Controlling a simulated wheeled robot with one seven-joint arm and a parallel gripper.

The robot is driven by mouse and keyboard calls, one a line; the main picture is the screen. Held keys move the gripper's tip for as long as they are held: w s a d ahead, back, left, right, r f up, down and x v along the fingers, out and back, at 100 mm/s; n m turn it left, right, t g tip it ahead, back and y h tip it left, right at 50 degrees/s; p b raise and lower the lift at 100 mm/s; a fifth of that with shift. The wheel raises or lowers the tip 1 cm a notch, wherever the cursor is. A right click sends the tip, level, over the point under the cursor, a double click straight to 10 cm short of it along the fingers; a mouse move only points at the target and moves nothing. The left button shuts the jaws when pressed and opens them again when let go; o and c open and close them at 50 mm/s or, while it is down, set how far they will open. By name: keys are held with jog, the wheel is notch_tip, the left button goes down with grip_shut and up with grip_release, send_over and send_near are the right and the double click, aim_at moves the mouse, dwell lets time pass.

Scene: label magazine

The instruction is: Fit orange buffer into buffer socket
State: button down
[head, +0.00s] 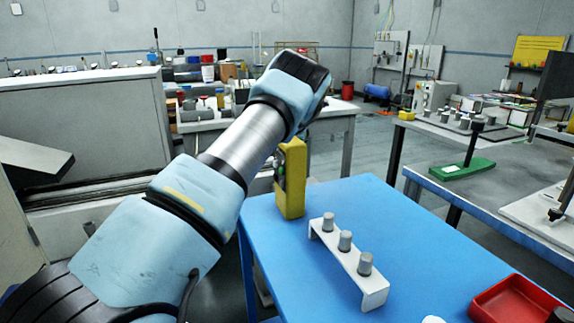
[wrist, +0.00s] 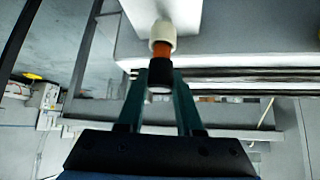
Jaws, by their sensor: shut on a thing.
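In the wrist view my gripper (wrist: 160,84) is shut on the orange buffer (wrist: 162,49), with its dark end between the two teal fingers. The buffer's orange part points away from my gripper to a white round collar (wrist: 162,32), which looks like the buffer socket, on a pale grey housing (wrist: 215,30). The orange part meets or overlaps the collar and looks lined up with it. I cannot tell how deep it sits. In the head view my arm hides the gripper, the buffer and the socket.
A blue table (head: 400,240) carries a yellow box (head: 291,180), a white rack (head: 333,257) with three grey pegs, and a red tray (head: 515,308). A large grey cabinet (head: 85,130) stands left behind my arm. A bench with a green board (head: 462,167) stands right.

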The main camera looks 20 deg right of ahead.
jog(key=shift+f+b, duration=0.55)
jog(key=shift+f, duration=0.3)
jog(key=shift+s+a+f+b, duration=0.15)
jog(key=shift+f+b, duration=0.25)
jog(key=shift+f, duration=0.25)
jog(key=shift+r, duration=0.1)
jog(key=shift+r+p, duration=0.3)
jog(key=shift+r, duration=0.3)
jog(key=shift+r, duration=0.2)
jog(key=shift+w+d+r, duration=0.15)
jog(key=shift+w+d, duration=0.05)
dwell(0.6)
jog(key=shift+b, duration=0.55)
dwell(0.7)
